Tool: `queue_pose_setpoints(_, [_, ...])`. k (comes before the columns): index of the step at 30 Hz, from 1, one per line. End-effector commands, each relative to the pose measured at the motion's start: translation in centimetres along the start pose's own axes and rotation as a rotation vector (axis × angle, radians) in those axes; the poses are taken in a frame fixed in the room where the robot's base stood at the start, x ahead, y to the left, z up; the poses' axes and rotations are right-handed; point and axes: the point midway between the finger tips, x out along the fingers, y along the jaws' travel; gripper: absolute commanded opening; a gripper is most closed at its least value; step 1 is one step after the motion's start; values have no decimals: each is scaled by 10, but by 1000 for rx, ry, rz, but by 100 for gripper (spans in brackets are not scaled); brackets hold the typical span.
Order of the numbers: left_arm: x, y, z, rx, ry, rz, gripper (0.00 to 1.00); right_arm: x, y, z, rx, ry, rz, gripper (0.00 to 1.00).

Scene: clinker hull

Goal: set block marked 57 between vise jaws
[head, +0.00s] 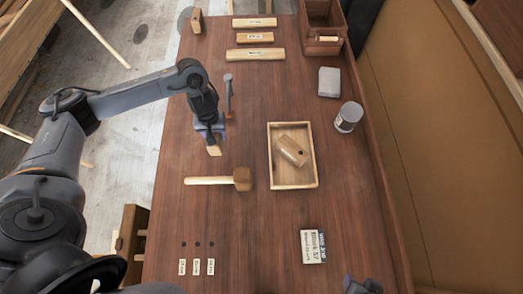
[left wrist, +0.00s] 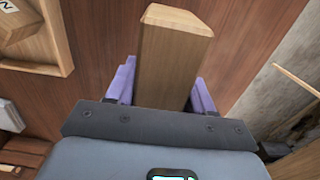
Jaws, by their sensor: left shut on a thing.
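My left gripper (head: 211,136) is shut on a pale wooden block (head: 214,150), above the left half of the bench beyond the mallet. In the left wrist view the block (left wrist: 170,55) stands out between the two purple fingers; no number shows on its visible faces. A wooden vise-like structure (head: 132,232) is at the bench's left edge, nearer me and apart from the gripper; its jaw gap is not clear. A card (head: 313,246) reading "Block 57" lies at the front right. My right gripper (head: 362,286) shows only partly at the bottom edge.
A wooden tray (head: 272,180) holds another block (head: 293,150). A mallet (head: 240,179), a can (head: 348,116), a grey block (head: 329,82) and labelled strips (head: 255,54) lie on the bench. The front middle is clear.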

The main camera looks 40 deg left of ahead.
Motion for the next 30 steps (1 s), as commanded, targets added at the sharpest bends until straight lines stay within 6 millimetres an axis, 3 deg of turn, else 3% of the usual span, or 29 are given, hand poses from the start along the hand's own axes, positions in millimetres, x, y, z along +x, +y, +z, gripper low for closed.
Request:
queue_pose_setpoints(5, [13,17,-2,0,-1,6,9,2,-1,2,3,-2,-3,51])
queue_pose_setpoints(18, [64,95,-23,-1,-1,4,9,23,-2,10,5,-5,-3,51])
queue_pose_setpoints(24, [72,110,-28,0,1,2,9,28,-1,12,1,-6,0,51])
queue_pose_setpoints(30, [82,111,-28,-1,-1,2,9,35,0,14,-4,-6,4,51])
